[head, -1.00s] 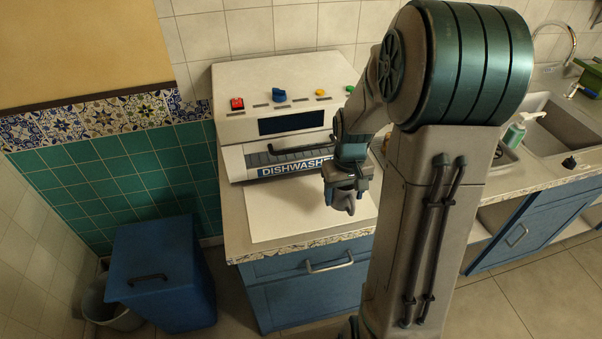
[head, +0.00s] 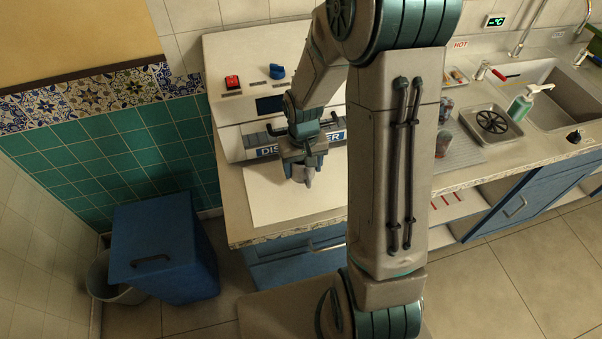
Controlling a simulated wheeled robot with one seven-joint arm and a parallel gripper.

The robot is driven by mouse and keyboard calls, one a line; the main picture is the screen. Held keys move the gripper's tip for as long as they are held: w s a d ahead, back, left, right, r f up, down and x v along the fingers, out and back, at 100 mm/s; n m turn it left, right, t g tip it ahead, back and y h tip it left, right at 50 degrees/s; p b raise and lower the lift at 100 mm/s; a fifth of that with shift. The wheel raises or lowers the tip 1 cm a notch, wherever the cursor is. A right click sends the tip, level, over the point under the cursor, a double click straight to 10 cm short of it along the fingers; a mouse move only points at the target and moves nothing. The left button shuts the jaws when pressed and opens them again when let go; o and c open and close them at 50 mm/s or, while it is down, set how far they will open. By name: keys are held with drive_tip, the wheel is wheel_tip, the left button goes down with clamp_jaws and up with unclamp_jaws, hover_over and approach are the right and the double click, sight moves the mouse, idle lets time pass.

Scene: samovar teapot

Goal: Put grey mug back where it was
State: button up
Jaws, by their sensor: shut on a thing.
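My gripper (head: 304,176) points down over the white mat (head: 277,204) in front of the dishwasher (head: 226,110). It is shut on a small grey thing, which seems to be the grey mug. The fingers hide most of it, and its shape is hard to tell. I cannot tell whether it touches the mat or hangs just above it.
A blue bin (head: 160,247) stands on the floor at left. Right of my arm are a grey cup-like thing (head: 443,143), a ribbed drainboard (head: 464,153), a square tray with a round grille (head: 491,122), a soap bottle (head: 522,102) and a sink (head: 567,95). The mat's left part is clear.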

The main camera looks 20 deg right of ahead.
sight(301, 176)
drive_tip(key=shift+a+f, duration=0.2)
drive_tip(key=shift+a, duration=0.05)
drive_tip(key=shift+w+f+p, duration=0.1)
drive_tip(key=shift+f+p, duration=0.25)
drive_tip(key=shift+f, duration=1.65)
drive_tip(key=shift+f, duration=0.25)
drive_tip(key=o, duration=1.1)
drive_tip(key=shift+r, duration=0.1)
drive_tip(key=shift+o, duration=0.2)
drive_tip(key=shift+r, duration=0.1)
